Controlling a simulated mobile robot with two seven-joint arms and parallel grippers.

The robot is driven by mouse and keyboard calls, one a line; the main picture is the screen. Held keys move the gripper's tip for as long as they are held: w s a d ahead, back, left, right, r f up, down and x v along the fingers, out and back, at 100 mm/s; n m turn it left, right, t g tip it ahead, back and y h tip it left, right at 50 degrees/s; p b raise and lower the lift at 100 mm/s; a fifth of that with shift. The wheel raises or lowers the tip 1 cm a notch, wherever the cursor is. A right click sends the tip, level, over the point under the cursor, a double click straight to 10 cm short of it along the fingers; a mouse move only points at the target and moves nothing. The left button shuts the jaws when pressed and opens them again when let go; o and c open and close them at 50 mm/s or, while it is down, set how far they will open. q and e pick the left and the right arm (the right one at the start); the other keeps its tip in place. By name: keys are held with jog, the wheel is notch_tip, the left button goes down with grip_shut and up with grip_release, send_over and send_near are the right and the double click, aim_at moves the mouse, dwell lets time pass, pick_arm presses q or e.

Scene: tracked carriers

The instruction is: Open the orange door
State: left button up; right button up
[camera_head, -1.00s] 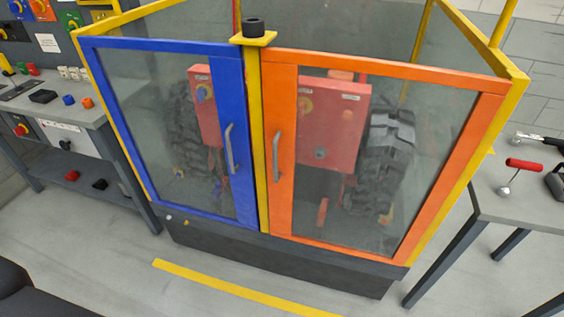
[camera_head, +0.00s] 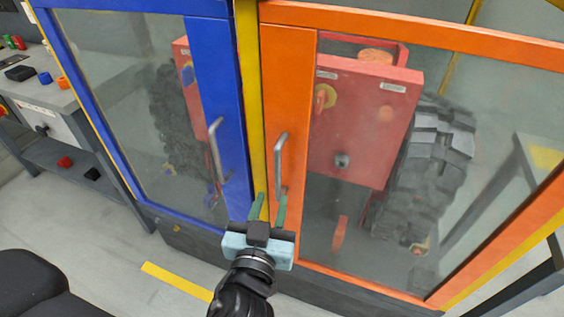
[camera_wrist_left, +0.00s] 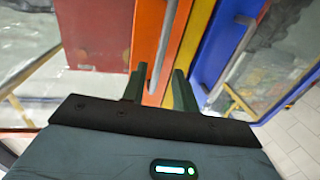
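The orange door (camera_head: 290,120) is shut beside the blue door (camera_head: 228,110), with a yellow post (camera_head: 249,100) between them. Its grey vertical handle (camera_head: 279,160) is on its left side. My left gripper (camera_head: 268,208) is open and empty, in front of the handle's lower end and the post. In the left wrist view, the handle (camera_wrist_left: 164,50) shows between the two green fingertips (camera_wrist_left: 159,88), close to the left one. I cannot tell if they touch. My right gripper is not in view.
The blue door has its own grey handle (camera_head: 217,148) just to the left. A tyre (camera_head: 425,165) and red machinery (camera_head: 365,130) are behind the glass. A workbench (camera_head: 75,110) stands at left. A dark seat-like shape (camera_head: 40,285) fills the bottom left corner.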

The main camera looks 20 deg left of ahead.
aim_at(277, 176)
pick_arm(q)
jog(key=shift+w+a+r+p, duration=0.1)
jog(key=shift+w+a+p, duration=0.15)
jog(key=shift+w, duration=1.05)
jog(key=shift+w+a+r+p, duration=0.15)
jog(key=shift+w+a+p, duration=0.05)
jog(key=shift+w, duration=1.05)
jog(key=shift+w+a+r+p, duration=0.1)
jog(key=shift+w+a+p, duration=0.15)
jog(key=shift+w, duration=1.05)
jog(key=shift+c, duration=0.4)
grip_shut()
